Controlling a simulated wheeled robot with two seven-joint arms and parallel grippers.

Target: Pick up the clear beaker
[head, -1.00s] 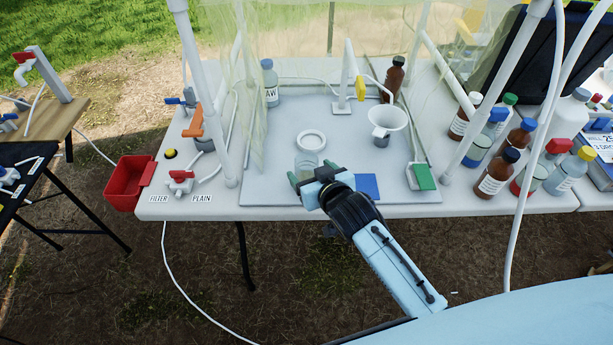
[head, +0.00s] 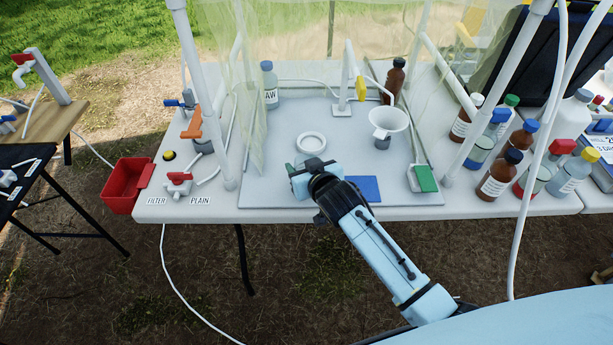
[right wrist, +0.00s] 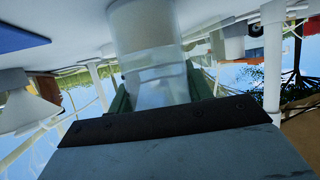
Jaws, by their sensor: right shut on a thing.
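The clear beaker (right wrist: 152,60) stands out large in the right wrist view, between the green fingers of my right gripper (head: 301,163). The gripper is shut on its wall. In the head view the gripper and wrist cover most or all of the beaker, near the front edge of the white table (head: 262,212), just in front of a white ring (head: 311,143). I cannot tell whether the beaker's base touches the table. My left gripper is not in view.
A blue square (head: 363,189) lies just right of the gripper. A white funnel (head: 388,122) stands behind it. Clear curtains and white posts flank the work area, with several bottles (head: 497,175) to the right. A red bin (head: 125,184) is at the left edge.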

